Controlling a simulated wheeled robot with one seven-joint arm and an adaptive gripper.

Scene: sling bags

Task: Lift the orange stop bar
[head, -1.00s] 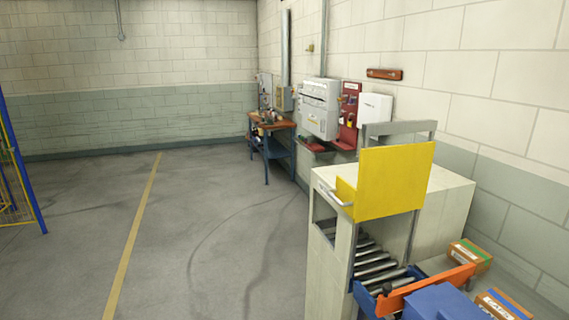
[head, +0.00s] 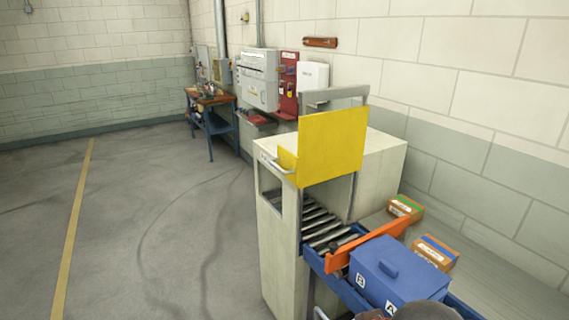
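The orange stop bar (head: 368,244) lies across the blue-sided roller conveyor at the lower right of the head view, slanting up to the right. It sits between the bare rollers (head: 322,224) and a blue box (head: 400,272) with lettered labels. The bar's left end is low, by the conveyor's near side rail. My gripper is not visible in the head view.
A pale cabinet with a raised yellow panel (head: 332,146) and a metal handle stands over the rollers. Two small cartons (head: 405,208) (head: 436,252) lie beyond the conveyor, near the wall. A workbench (head: 209,112) stands further back. The floor at left is clear.

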